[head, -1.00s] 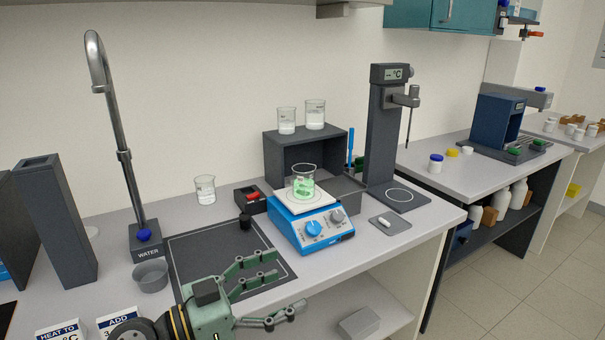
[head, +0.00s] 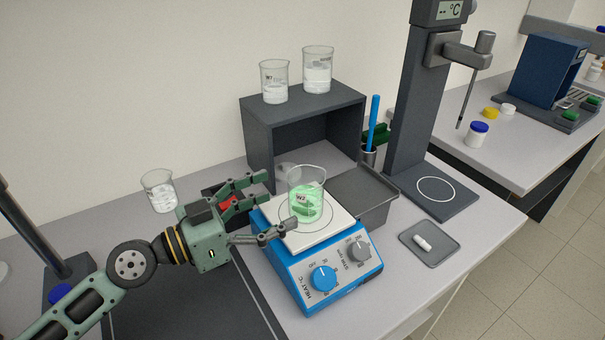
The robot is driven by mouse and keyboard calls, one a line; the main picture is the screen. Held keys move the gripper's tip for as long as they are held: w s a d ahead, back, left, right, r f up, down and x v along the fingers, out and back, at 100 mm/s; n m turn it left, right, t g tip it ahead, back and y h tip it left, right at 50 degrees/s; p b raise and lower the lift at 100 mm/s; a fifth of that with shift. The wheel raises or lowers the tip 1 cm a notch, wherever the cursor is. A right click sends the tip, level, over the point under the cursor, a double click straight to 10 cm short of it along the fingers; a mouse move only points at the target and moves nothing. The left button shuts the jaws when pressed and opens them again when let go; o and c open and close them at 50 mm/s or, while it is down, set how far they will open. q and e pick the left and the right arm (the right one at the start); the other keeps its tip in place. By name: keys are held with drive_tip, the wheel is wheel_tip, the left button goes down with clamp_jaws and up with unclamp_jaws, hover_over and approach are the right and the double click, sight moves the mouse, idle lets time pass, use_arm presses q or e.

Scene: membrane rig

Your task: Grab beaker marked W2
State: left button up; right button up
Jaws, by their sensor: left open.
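The beaker marked W2 (head: 308,198) is glass with a green glow and a dark label. It stands upright on the white top plate of the blue hotplate (head: 318,262). My left gripper (head: 277,204) is open, with its fingers pointing right toward the beaker. One finger is at the beaker's left and behind; the other is lower, in front of its left side, over the plate. I cannot tell whether the near fingertip touches the glass. Nothing is between the fingers. My right gripper is not in view.
Two beakers (head: 274,82) (head: 317,70) stand on the dark shelf box (head: 257,119) behind the hotplate. Another beaker (head: 159,190) stands behind my left arm. A grey tray (head: 366,195), a stand (head: 412,120) and a small dish with a white bar (head: 422,243) are to the right.

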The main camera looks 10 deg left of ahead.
sight(289, 191)
use_arm(q)
drive_tip(key=shift+w+d+r+p, duration=0.15)
drive_tip(key=shift+w+d+p, duration=0.1)
drive_tip(key=shift+w+p, duration=0.25)
drive_tip(key=shift+w+d+r+p, duration=0.2)
drive_tip(key=shift+w+p, duration=0.2)
drive_tip(key=shift+w, duration=0.2)
drive_tip(key=shift+d+p, duration=0.3)
drive_tip(key=shift+d, duration=0.2)
drive_tip(key=p+x, duration=0.3)
drive_tip(key=x, duration=0.1)
drive_tip(key=shift+w+a+r, duration=0.15)
drive_tip(key=shift+w+a, duration=0.05)
drive_tip(key=shift+w, duration=0.2)
drive_tip(key=shift+w+d+f+p, duration=0.2)
drive_tip(key=shift+w+d+p, duration=0.1)
drive_tip(key=shift+d+p, duration=0.1)
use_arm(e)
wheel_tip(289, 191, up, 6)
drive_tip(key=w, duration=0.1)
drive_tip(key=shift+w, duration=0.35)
use_arm(q)
drive_tip(key=shift+c, duration=0.7)
drive_tip(key=c, duration=1.3)
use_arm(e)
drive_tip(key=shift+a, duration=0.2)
